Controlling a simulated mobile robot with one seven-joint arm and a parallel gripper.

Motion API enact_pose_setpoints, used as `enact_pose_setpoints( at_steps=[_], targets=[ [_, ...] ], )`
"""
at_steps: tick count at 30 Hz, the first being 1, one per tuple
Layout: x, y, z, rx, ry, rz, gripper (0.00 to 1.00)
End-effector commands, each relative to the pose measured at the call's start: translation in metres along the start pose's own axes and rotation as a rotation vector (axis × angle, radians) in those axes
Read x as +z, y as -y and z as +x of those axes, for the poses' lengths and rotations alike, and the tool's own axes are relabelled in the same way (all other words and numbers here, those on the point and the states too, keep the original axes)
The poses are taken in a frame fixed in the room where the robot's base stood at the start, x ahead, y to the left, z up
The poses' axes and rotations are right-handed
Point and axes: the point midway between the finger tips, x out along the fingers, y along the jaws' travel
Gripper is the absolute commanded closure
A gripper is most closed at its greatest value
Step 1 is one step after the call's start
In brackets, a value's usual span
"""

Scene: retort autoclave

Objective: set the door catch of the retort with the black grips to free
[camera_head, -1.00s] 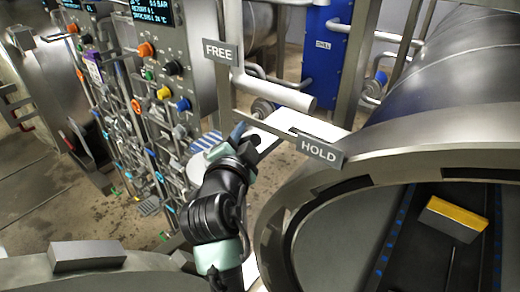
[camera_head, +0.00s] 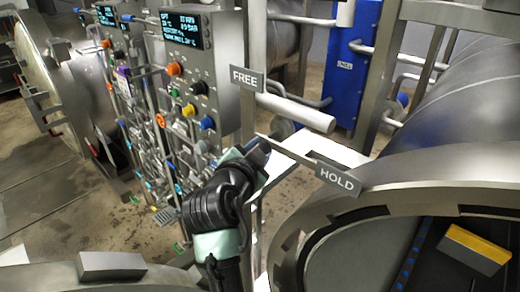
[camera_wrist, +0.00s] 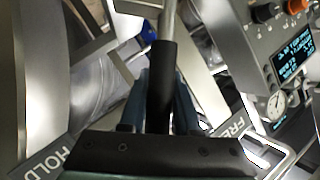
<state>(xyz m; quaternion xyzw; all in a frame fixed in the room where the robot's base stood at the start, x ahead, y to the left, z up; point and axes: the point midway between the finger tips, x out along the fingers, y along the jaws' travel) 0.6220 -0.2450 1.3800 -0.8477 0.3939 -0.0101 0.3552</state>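The door catch of the near retort has a black grip (camera_wrist: 163,75) on a pale metal rod (camera_wrist: 168,18). In the wrist view my gripper (camera_wrist: 163,100) has a blue-grey finger close along each side of this grip; it looks shut on it. A FREE plate (camera_head: 246,78) stands at the upper left of the catch and a HOLD plate (camera_head: 338,178) at the lower right. The wrist view shows HOLD at left and FREE at right, with the grip between. In the head view my gripper (camera_head: 258,152) is between the plates, left of HOLD and below FREE; its fingertips mostly hide the grip.
A pale cylinder (camera_head: 298,112) sticks out beside the FREE plate. The round retort mouth (camera_head: 400,215) is at lower right, with a yellow-topped block (camera_head: 475,248) inside. A control panel (camera_head: 200,65) with coloured knobs and many pipes stands at left. A blue cabinet (camera_head: 350,65) is behind.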

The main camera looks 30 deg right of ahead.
Motion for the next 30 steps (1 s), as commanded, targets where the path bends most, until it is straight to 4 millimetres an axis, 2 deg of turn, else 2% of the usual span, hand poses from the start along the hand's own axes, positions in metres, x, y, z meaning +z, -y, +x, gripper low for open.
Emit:
enact_pose_setpoints(
  at_steps=[1, 4, 5, 13, 17, 23, 30],
  targets=[
    [-0.001, 0.002, -0.001, -0.004, -0.002, 0.001, 0.60],
    [-0.001, 0.001, 0.000, -0.003, -0.001, 0.001, 0.42],
    [-0.001, 0.001, 0.000, -0.003, -0.001, 0.001, 0.41],
    [0.000, 0.000, -0.001, -0.001, 0.000, 0.001, 0.41],
    [0.002, 0.000, -0.007, -0.002, 0.000, 0.002, 0.41],
    [0.004, -0.001, -0.036, -0.006, -0.001, 0.003, 0.41],
    [0.004, -0.001, -0.087, -0.007, -0.001, 0.004, 0.41]
  ],
)
